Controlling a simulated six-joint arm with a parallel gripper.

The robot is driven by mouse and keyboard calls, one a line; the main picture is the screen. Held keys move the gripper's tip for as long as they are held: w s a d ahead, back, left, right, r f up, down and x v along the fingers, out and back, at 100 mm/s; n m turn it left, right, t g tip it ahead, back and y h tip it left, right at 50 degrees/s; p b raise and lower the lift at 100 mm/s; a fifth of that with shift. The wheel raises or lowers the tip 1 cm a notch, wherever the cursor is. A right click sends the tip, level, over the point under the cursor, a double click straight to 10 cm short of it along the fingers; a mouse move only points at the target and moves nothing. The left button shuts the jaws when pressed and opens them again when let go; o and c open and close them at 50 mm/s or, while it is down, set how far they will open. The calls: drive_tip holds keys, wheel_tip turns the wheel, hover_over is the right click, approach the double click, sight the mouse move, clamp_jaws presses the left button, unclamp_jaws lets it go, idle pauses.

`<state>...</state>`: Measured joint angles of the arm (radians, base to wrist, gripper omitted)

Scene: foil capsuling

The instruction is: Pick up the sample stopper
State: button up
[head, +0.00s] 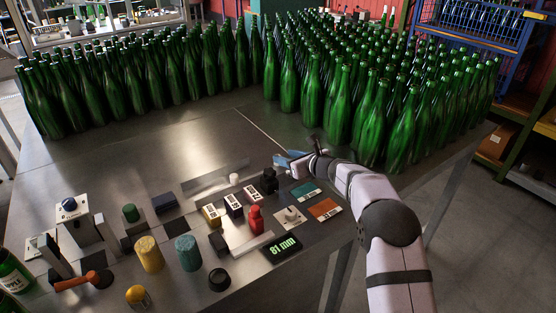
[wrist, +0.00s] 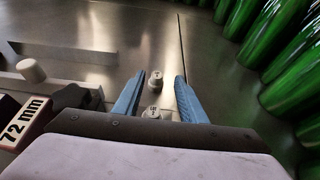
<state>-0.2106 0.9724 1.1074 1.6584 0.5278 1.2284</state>
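My gripper (head: 285,158) reaches over the metal table with its blue fingers apart. In the wrist view the open fingers (wrist: 160,95) hold nothing between them. Two small pale stoppers with dark marks on top stand between and just beyond the fingers: the farther stopper (wrist: 156,76) and the nearer stopper (wrist: 152,112), partly hidden by my gripper. I cannot tell which is the sample stopper. My gripper hides them in the head view. A plain white cylinder (head: 234,179) stands to the left, also in the wrist view (wrist: 31,70).
Green bottles (head: 370,110) crowd the table's back and right. Labelled blocks (head: 233,203), a red bottle-shaped piece (head: 256,219), an 81 mm display (head: 282,248) and coloured cylinders (head: 188,252) stand in front. A raised metal strip (head: 215,178) lies left of my gripper. The table middle is clear.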

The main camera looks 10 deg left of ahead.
drive_tip(key=shift+a, duration=0.1)
drive_tip(key=p+x, duration=0.2)
drive_tip(key=shift+a+f, duration=0.2)
drive_tip(key=shift+a, duration=0.15)
drive_tip(key=shift+p+x, duration=0.65)
drive_tip(key=shift+x, duration=0.6)
drive_tip(key=shift+c, duration=0.4)
drive_tip(key=shift+f, duration=0.1)
clamp_jaws()
